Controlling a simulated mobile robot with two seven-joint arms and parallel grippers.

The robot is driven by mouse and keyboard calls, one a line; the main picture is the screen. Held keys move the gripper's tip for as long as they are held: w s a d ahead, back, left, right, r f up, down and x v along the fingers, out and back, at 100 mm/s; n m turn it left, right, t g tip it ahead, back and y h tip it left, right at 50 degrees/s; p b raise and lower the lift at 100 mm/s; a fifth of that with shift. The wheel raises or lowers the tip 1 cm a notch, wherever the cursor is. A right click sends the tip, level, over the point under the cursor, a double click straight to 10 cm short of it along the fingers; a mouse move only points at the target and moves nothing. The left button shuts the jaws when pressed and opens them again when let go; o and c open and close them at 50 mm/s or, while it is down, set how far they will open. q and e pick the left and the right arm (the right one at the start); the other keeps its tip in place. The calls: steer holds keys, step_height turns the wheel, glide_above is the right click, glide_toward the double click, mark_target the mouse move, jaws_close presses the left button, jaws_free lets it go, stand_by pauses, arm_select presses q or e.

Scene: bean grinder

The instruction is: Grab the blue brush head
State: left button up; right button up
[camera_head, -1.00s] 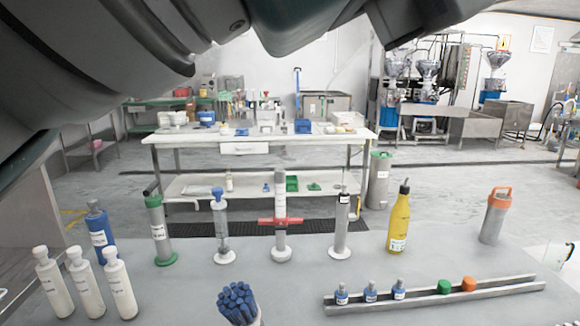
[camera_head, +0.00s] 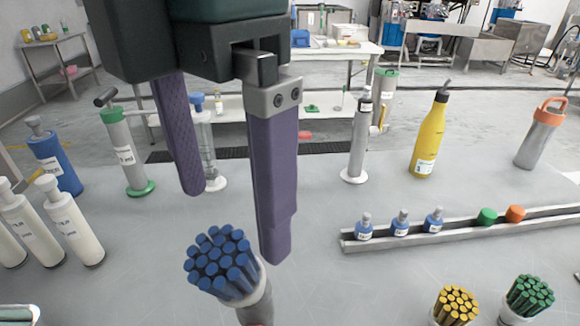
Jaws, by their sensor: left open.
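The blue brush head (camera_head: 222,265) is a round bundle of thick blue bristles on a pale cylindrical base. It stands tilted at the near front of the table in the head view. My left gripper (camera_head: 234,222) comes down from the top with two purple fingers, open and with nothing between them. Its fingertips appear just above and behind the brush head; one finger overlaps its right edge in the picture. I cannot tell whether they touch. A yellow brush head (camera_head: 457,304) and a green brush head (camera_head: 530,295) stand at the bottom right. My right gripper is not in view.
A metal rail (camera_head: 460,229) holds small blue bottles and green and orange pieces on the right. A yellow bottle (camera_head: 430,135), a grey flask (camera_head: 541,135), tall cylinders and white bottles (camera_head: 75,225) stand around. The table is clear between the blue brush and the rail.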

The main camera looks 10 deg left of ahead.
mark_target(219, 249)
arm_select(q)
steer(key=f, duration=0.3)
steer(key=shift+s+f, duration=0.25)
steer(key=shift+s, duration=0.1)
steer(key=f+p, duration=0.1)
steer(key=f, duration=0.1)
steer(key=a+f+p, duration=0.1)
steer(key=f, duration=0.1)
steer(key=shift+s+f, duration=0.1)
steer(key=shift+f, duration=0.1)
steer(key=shift+d+f, duration=0.1)
steer(key=shift+f, duration=0.4)
steer(key=c, duration=1.4)
steer(key=shift+c, duration=0.2)
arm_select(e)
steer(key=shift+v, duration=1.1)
arm_select(q)
steer(key=shift+r, duration=0.1)
